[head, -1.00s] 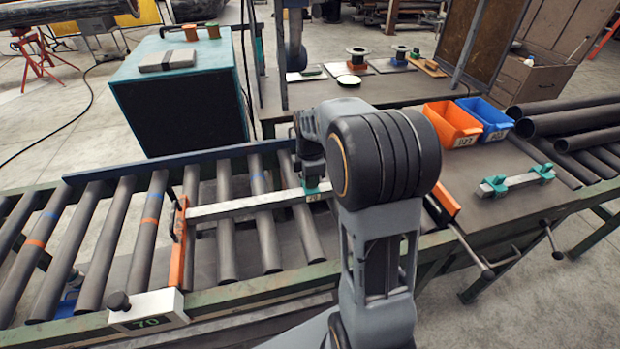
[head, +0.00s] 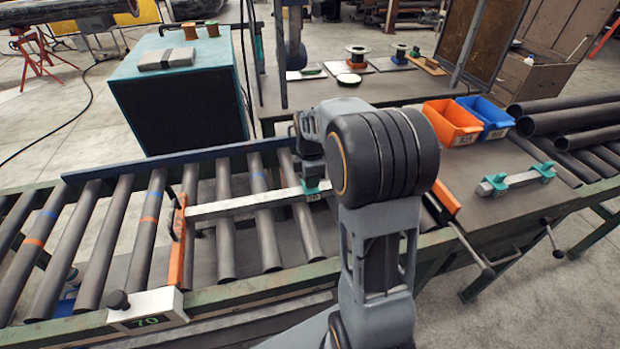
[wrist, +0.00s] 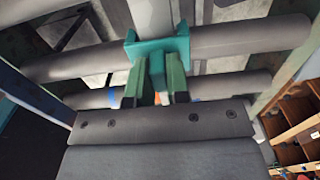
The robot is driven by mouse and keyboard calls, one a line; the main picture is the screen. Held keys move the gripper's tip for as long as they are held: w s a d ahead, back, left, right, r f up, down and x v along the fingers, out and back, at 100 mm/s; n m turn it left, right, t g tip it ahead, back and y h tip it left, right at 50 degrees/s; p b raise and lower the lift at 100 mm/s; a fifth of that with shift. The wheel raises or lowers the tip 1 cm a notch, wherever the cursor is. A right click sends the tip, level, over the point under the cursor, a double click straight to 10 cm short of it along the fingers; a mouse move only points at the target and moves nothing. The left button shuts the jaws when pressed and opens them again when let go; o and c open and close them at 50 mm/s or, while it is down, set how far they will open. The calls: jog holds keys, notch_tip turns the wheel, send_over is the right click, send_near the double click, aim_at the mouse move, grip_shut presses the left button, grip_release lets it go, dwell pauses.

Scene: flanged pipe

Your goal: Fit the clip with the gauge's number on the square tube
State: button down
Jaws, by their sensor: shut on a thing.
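The gauge (head: 149,308) at the front left of the roller table shows 70 in green digits. The pale square tube (head: 243,205) lies across the rollers, with its left end at an orange bar (head: 179,245). A teal clip (head: 318,187) is at the tube's right part; its small label is too small to read. My gripper (wrist: 159,92) is shut on this clip's tab. In the wrist view the clip (wrist: 158,46) lies across the tube (wrist: 154,14), touching or very near it; I cannot tell whether it is fully seated. My arm hides the tube beyond.
A short grey bar with two teal clips (head: 494,185) lies on the right bench. Orange (head: 452,123) and blue (head: 487,117) bins stand behind it. A second orange bar (head: 440,200) and levers are right of my arm. Dark pipes lie far right.

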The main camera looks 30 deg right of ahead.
jog(key=shift+f, duration=0.25)
jog(key=c, duration=1)
grip_release()
jog(key=shift+r, duration=0.1)
notch_tip(320, 180, up, 14)
jog(key=shift+f, duration=0.15)
